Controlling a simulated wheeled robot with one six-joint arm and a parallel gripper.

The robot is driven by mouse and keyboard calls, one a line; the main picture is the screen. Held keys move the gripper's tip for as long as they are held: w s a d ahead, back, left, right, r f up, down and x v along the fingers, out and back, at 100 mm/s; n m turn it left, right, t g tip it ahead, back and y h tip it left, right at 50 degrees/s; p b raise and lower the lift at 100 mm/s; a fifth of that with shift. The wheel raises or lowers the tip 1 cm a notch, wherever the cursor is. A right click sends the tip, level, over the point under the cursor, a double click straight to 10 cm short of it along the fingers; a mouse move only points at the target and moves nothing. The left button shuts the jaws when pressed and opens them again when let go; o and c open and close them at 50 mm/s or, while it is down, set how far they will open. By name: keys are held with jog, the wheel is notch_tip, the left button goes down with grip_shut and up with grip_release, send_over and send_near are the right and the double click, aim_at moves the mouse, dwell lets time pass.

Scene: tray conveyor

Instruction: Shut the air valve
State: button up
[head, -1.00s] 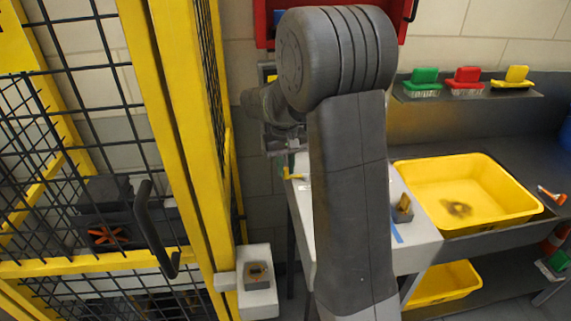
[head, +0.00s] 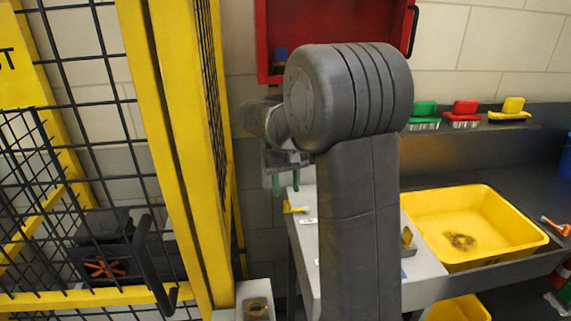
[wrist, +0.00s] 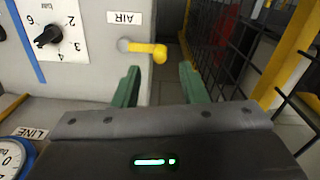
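The air valve has a yellow lever (wrist: 147,50) on a grey panel (wrist: 84,72), just under an AIR label (wrist: 124,17). In the wrist view the lever points right from its round pivot. In the head view the lever (head: 295,208) shows at the left edge of the grey cabinet. My gripper (wrist: 160,72) is open, with two green fingers spread apart and nothing between them. The lever lies just beyond the fingertips, roughly across the gap, and appears apart from them. In the head view my gripper (head: 285,184) hangs a little above the lever.
A yellow-framed mesh fence (head: 180,150) stands close on the left. A yellow tub (head: 470,225) sits right of the cabinet. A red box (head: 340,62) hangs behind my arm.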

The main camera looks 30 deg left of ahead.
aim_at(285, 202)
notch_tip(285, 202, up, 9)
jog(key=shift+s+f, duration=0.1)
jog(key=shift+f, duration=0.15)
dwell(0.5)
notch_tip(285, 202, down, 14)
jog(key=shift+r, duration=0.15)
jog(key=shift+w, duration=0.2)
jog(key=shift+r, duration=0.1)
